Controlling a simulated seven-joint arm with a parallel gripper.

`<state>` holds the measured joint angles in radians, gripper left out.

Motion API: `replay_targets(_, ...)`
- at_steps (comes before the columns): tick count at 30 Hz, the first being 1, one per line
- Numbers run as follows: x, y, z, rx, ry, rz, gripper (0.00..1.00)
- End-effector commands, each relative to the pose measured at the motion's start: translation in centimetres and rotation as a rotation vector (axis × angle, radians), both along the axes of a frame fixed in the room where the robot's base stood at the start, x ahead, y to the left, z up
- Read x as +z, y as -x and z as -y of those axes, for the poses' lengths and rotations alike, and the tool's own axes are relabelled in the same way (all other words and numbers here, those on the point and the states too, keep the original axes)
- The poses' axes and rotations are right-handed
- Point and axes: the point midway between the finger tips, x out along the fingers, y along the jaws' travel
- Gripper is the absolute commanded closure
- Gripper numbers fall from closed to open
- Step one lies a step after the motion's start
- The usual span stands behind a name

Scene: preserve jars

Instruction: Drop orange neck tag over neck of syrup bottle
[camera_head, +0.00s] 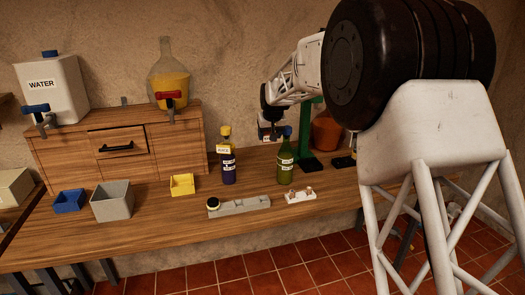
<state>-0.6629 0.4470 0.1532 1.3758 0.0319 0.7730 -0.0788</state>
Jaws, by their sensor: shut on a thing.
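The green bottle (286,162) with a pale label stands upright on the wooden bench; I take it for the syrup bottle, though the label is too small to read. My gripper (272,138) hangs pointing down just behind and left of this bottle's neck, above the bench. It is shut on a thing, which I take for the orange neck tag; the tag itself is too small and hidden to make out. Something blue shows beside the gripper at the bottle's top. I cannot tell whether anything touches the neck.
A dark bottle (228,165) with a yellow neck tag stands to the left. In front are a grey holder (240,206) with a dark round lid and a white holder (301,195). A terracotta pot (326,131) stands behind.

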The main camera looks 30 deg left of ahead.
Motion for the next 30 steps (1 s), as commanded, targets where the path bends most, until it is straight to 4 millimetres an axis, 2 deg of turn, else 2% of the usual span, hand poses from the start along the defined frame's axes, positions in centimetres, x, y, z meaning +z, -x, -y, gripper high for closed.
replay_targets(3, 2.4, -0.5, 1.0, -0.005, -0.001, 0.001, 0.54)
replay_targets(11, 6.4, -1.1, 2.6, -0.013, -0.001, 0.002, 0.54)
replay_targets(21, 4.9, -3.7, 5.5, 0.067, 0.000, 0.000, 0.54)
replay_targets(30, 4.5, -4.7, 6.7, 0.104, 0.000, 0.001, 0.54)
